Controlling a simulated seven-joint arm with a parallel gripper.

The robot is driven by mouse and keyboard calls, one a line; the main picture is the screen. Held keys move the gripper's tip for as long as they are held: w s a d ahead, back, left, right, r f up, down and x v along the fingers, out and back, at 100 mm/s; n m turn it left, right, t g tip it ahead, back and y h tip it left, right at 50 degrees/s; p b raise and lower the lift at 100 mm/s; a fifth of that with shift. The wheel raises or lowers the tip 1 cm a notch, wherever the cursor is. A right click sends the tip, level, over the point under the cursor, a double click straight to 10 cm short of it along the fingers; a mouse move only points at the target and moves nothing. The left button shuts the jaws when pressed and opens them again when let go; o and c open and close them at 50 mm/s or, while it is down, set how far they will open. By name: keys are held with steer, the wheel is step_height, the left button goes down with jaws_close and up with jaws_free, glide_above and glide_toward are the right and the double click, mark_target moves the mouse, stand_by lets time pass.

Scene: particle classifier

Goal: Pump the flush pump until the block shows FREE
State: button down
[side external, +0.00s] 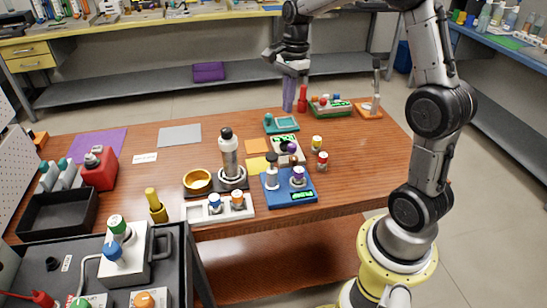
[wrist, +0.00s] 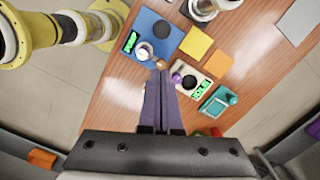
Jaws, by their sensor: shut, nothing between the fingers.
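A beige block (side external: 278,146) with a lit green display stands near the table's middle; it also shows in the wrist view (wrist: 208,73). It carries a dark round knob and a purple knob (wrist: 176,78). The display reads like HOLD in the wrist view. In front is a blue block (side external: 284,197) with its own green display, a grey upright plunger (side external: 271,172) and a purple-topped post (side external: 298,176). I cannot tell for certain which part is the flush pump. My gripper (side external: 288,106) is shut and empty, pointing down above the table's far side, apart from both blocks.
A teal-framed device (side external: 281,124) lies close by the beige block. A red upright piece (side external: 302,98) and a green tray (side external: 330,106) stand near my fingers. A silver cylinder (side external: 229,155) stands left of the blue block. The table's right end is fairly clear.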

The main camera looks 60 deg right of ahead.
glide_toward(274, 153)
steer(key=shift+a+r, duration=0.1)
steer(key=shift+r, duration=0.25)
steer(key=shift+f, duration=0.1)
steer(key=shift+w+a+f, duration=0.1)
steer(key=shift+a+f, duration=0.1)
steer(key=shift+f, duration=1.5)
steer(key=shift+a+f, duration=0.15)
steer(key=shift+f, duration=1.55)
